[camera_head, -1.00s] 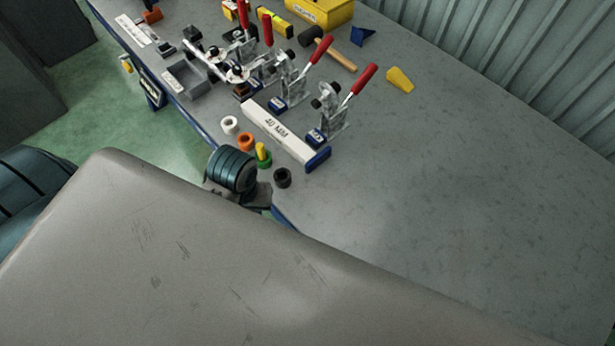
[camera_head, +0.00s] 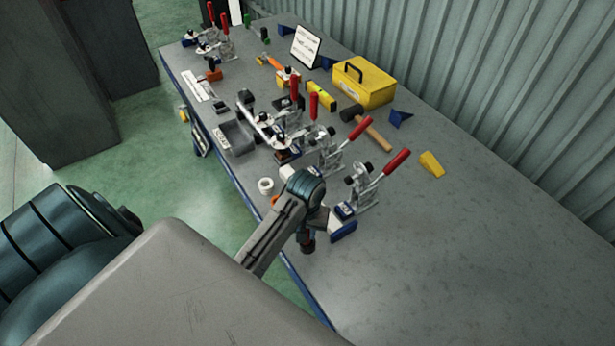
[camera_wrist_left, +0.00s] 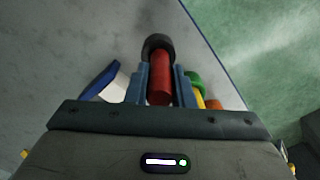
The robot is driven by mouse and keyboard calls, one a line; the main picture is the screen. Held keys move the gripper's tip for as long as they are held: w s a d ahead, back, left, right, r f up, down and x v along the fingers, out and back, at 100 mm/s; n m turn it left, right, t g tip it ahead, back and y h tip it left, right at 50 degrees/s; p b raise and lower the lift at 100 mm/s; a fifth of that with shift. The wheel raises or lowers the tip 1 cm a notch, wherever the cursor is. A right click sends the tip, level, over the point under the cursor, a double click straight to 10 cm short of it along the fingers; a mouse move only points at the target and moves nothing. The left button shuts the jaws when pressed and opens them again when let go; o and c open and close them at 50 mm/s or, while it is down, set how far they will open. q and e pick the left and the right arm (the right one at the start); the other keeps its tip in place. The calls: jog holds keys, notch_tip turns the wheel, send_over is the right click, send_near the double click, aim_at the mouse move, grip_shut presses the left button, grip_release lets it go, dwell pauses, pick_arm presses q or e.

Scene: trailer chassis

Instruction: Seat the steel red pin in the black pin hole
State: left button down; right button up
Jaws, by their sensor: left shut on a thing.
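The red pin (camera_wrist_left: 159,78) is between the two blue fingers of my left gripper (camera_wrist_left: 160,86) in the left wrist view, and the gripper is shut on it. The black pin hole (camera_wrist_left: 157,43) is a dark round collar at the pin's far end. The pin overlaps its near rim, and I cannot tell whether the tip is inside or only above. In the head view my left gripper (camera_head: 307,229) points down over the black pin hole (camera_head: 307,247), with a bit of red showing between. My right gripper is not in view.
Green (camera_wrist_left: 195,79) and orange (camera_wrist_left: 213,104) collars stand beside the left fingers, with a yellow pin (camera_wrist_left: 199,97) at the green one. A white collar (camera_head: 266,186) is farther back. A blue-ended white block (camera_head: 344,232) and red-handled clamps (camera_head: 365,182) are close right. The front right table is clear.

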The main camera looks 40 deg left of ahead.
pick_arm(q)
jog(key=shift+w+f+p, duration=0.25)
jog(key=shift+p, duration=0.1)
notch_tip(320, 180, down, 3)
jog(key=shift+r+p, duration=0.1)
jog(key=shift+p, duration=0.4)
jog(key=shift+f, duration=0.25)
jog(key=c, duration=1.3)
grip_release()
jog(key=shift+o, duration=0.2)
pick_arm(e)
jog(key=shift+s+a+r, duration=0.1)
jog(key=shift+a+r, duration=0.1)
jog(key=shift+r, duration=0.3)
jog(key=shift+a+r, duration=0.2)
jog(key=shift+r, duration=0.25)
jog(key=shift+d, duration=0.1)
